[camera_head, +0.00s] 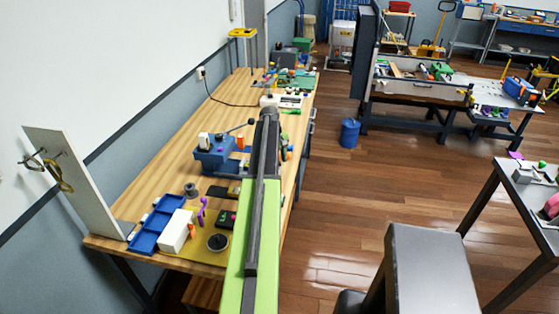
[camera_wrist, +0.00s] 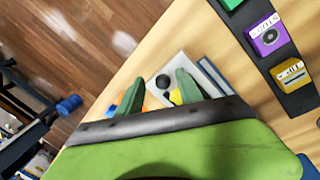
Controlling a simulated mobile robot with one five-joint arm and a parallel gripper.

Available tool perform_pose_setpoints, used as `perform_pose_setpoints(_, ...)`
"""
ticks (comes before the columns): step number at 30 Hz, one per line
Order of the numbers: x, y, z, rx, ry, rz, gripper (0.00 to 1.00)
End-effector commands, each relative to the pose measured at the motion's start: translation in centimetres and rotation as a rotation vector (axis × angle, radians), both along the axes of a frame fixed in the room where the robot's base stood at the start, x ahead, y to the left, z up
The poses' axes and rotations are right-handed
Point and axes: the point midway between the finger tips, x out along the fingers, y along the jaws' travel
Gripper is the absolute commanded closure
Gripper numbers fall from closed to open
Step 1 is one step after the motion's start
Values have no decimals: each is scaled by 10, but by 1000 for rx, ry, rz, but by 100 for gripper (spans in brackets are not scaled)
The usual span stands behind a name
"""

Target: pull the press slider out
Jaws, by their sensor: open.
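My gripper (camera_wrist: 159,90) is open, with its two green fingers apart over the wooden bench in the wrist view. Beyond and between the fingertips is a pale plate (camera_wrist: 184,62) with a round black knob (camera_wrist: 162,81) and a small yellow part. An orange piece (camera_wrist: 152,103) shows beside the left finger. I see nothing held. In the head view a blue device with a lever (camera_head: 213,155), possibly the press, stands on the bench left of my arm. I cannot make out the press slider for sure in either view.
A dark strip (camera_wrist: 272,45) with green, purple and yellow labelled blocks lies right of the fingers. In the head view a blue tray (camera_head: 152,229), a white box (camera_head: 176,231) and an upright board (camera_head: 75,180) are at the near end. A blue bucket (camera_head: 349,133) stands on the open floor.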

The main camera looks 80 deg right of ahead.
Motion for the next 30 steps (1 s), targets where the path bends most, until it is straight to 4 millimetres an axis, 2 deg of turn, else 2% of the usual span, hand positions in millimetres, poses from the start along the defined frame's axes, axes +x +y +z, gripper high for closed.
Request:
perform_pose_setpoints(5,3,3,19,0,-1,1,57)
perform_pose_setpoints(8,4,6,37,0,-1,1,57)
perform_pose_setpoints(24,15,25,154,0,1,0,57)
perform_pose_setpoints(27,16,27,168,0,1,0,57)
perform_pose_setpoints(30,17,28,172,0,1,0,57)
